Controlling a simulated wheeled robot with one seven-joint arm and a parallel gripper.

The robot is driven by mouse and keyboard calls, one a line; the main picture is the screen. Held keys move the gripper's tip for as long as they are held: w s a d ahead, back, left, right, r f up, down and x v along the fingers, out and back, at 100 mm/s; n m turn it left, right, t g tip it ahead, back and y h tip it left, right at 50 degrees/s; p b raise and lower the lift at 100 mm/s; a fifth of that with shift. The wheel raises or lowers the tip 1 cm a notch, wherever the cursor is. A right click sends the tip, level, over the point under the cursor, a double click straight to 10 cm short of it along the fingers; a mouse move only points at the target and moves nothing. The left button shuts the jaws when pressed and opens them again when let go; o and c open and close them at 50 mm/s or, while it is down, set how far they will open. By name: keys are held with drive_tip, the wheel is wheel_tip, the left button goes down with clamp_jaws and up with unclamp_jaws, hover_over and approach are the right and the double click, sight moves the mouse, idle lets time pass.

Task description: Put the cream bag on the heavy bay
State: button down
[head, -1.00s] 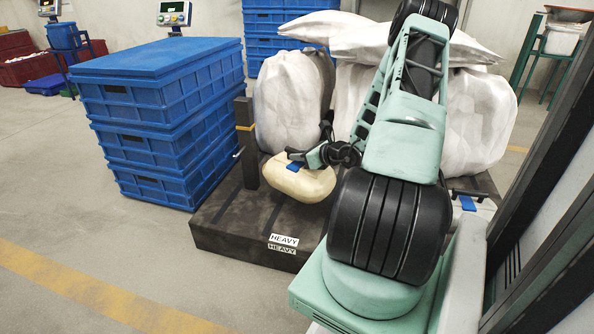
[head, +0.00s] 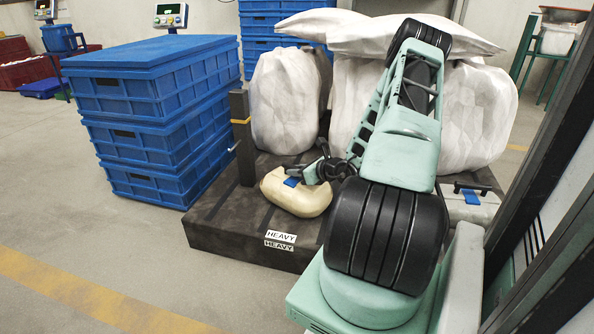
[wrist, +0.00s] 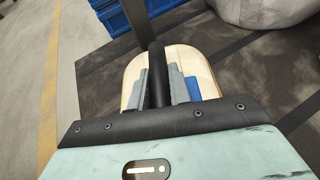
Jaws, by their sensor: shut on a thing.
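The cream bag (head: 297,197) is a rounded cream lump with a blue patch on top. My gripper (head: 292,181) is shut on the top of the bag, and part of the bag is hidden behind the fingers. The bag is at the heavy bay (head: 222,228), a low dark platform with two HEAVY labels on its front edge. The bag is over the bay's front part, behind the labels; I cannot tell whether it touches the surface. In the wrist view the cream bag (wrist: 133,82) shows on both sides of the fingers, above the dark platform.
White sacks (head: 285,103) stand at the back of the bay. A dark post (head: 243,138) with a yellow band rises left of the bag. Stacked blue crates (head: 150,110) stand to the left. A pale case (head: 468,205) with a blue patch is at the right.

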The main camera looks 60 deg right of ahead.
drive_tip(key=shift+w, duration=0.1)
drive_tip(key=c, duration=1.7)
unclamp_jaws()
drive_tip(key=shift+f, duration=0.15)
drive_tip(key=o, duration=0.4)
drive_tip(key=shift+r, duration=0.25)
drive_tip(key=p+v, duration=0.6)
drive_tip(key=v, duration=0.6)
